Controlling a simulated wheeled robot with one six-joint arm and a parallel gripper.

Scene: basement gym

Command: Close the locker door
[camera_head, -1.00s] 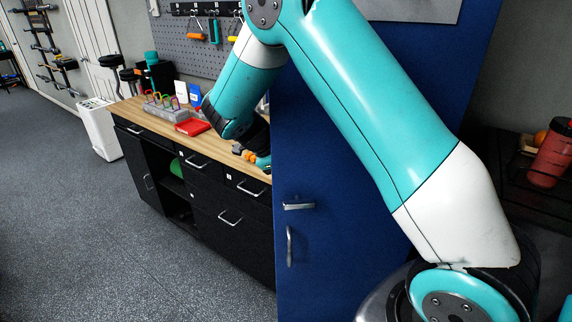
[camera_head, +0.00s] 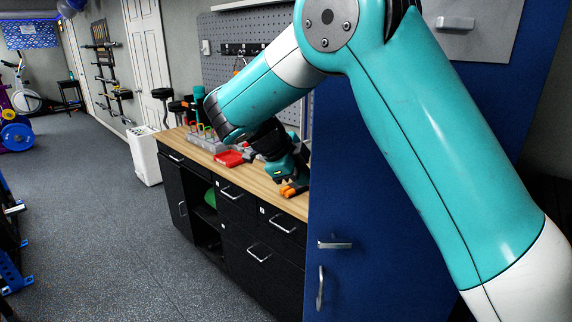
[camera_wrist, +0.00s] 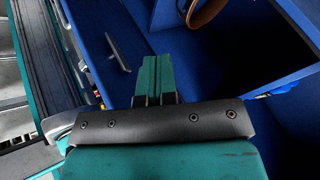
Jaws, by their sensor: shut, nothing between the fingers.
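The blue locker door (camera_head: 370,185) shows in the head view as a tall upright panel right of the workbench, with a silver handle (camera_head: 335,244) and another (camera_head: 321,287) low on its left side. My arm covers much of it. My gripper (camera_head: 284,170) is left of the panel's edge, over the bench end; its fingertips are hard to make out there. In the wrist view my gripper (camera_wrist: 154,78) is shut and empty, in front of blue locker surfaces (camera_wrist: 185,45). A silver handle (camera_wrist: 118,52) is to its left, and a dark open space (camera_wrist: 245,45) to its right.
A wood-topped workbench (camera_head: 262,187) with black drawers stands left of the panel. A red item (camera_head: 229,158) and an orange-handled item (camera_head: 293,191) lie on it. Grey floor (camera_head: 110,220) is clear at the left. A brown round item (camera_wrist: 205,12) shows in the wrist view.

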